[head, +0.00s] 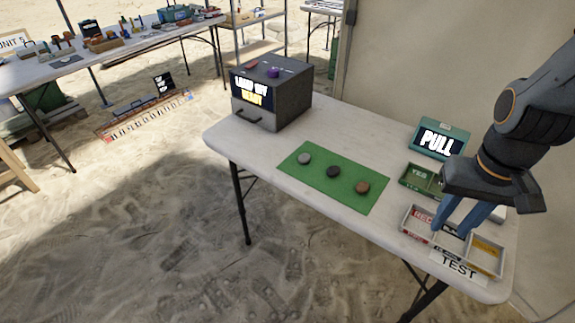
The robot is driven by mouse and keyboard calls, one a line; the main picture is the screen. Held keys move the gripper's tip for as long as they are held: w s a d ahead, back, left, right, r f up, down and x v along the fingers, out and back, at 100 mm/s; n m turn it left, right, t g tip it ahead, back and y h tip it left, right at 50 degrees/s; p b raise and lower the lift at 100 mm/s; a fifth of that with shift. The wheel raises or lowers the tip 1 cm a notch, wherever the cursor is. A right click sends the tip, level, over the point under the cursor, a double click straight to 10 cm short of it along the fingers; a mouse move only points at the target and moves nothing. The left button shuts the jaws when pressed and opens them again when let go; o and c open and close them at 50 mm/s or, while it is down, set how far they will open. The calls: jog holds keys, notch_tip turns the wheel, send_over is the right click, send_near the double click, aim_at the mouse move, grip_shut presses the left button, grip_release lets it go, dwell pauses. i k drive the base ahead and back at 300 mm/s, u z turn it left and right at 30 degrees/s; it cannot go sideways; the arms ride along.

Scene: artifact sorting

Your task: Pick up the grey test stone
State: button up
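The grey test stone (304,158) is a small light grey round piece lying near the left end of the green mat (319,196). A black stone (333,171) lies at the mat's middle, and a brown stone (362,187) lies near its right end. My gripper (450,232) hangs over the sectioned tray at the table's right end, well to the right of the grey stone. Its two blue fingers are apart, with nothing seen between them. The fingers hide part of the tray.
The sectioned tray (407,222) stands by a TEST label (458,267). A green YES tray (407,180) and a teal PULL box (438,141) stand behind. A dark drawer box (291,98) stands at the table's left. White tabletop around the mat is clear.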

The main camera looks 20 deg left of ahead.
aim_at(303, 159)
jog(key=u, duration=0.8)
jog(key=k, duration=1.1)
jog(key=u, duration=1.4)
jog(key=i, duration=1.45)
jog(key=z, duration=1.35)
jog(key=i, duration=0.85)
jog(key=z, duration=0.9)
